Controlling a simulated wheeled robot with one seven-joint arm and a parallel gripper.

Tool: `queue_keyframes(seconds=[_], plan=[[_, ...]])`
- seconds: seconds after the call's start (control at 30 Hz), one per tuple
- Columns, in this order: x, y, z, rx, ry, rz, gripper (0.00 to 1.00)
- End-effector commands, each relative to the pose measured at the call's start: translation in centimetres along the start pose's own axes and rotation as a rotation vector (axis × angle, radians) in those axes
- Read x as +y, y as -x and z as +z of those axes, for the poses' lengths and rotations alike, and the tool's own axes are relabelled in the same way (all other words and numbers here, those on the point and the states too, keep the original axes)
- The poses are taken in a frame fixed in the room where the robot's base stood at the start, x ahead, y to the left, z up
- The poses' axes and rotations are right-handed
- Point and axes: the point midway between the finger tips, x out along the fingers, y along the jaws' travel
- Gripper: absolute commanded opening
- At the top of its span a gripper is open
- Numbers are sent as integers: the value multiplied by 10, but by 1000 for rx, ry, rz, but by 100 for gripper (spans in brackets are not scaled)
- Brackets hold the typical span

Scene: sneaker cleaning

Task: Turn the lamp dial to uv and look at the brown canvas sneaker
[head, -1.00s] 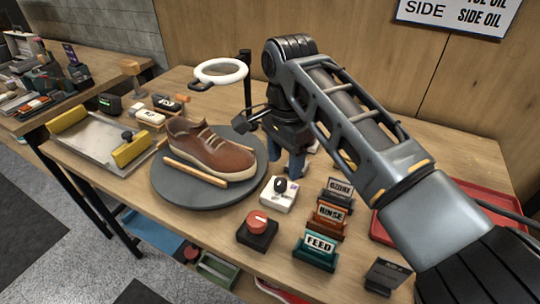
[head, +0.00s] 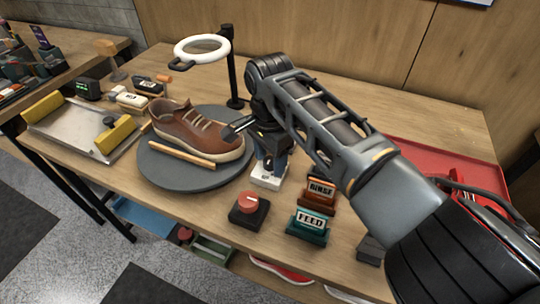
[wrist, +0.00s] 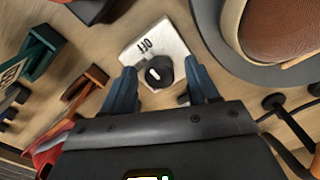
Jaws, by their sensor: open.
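The lamp dial is a black knob (wrist: 159,72) on a white box (wrist: 140,48) marked OFF in the wrist view. In the head view the white box (head: 266,182) is partly hidden below my gripper (head: 270,165). My gripper (wrist: 160,76) is open, with one blue finger on each side of the knob; I cannot tell whether they touch it. The brown sneaker (head: 190,132) lies on a round grey turntable (head: 170,180), left of my gripper. Its edge also shows in the wrist view (wrist: 280,28). The ring lamp (head: 188,57) stands behind the sneaker and looks unlit.
A red dial on a black base (head: 249,209), a RINSE block (head: 318,193) and a FEED block (head: 308,225) stand close in front and right. A wooden stick (head: 180,153) lies on the turntable. A red tray (head: 420,150) is at right, a metal tray (head: 75,125) at left.

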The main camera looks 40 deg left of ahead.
Motion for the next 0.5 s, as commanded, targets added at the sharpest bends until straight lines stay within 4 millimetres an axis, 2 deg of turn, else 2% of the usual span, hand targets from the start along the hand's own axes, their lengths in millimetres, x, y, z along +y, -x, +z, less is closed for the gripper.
queue_keyframes(seconds=[0.1, 0.5], plan=[[0, 0, 0, 0, 0, 0, 57], [0, 0, 0, 0, 0, 1, 19]])
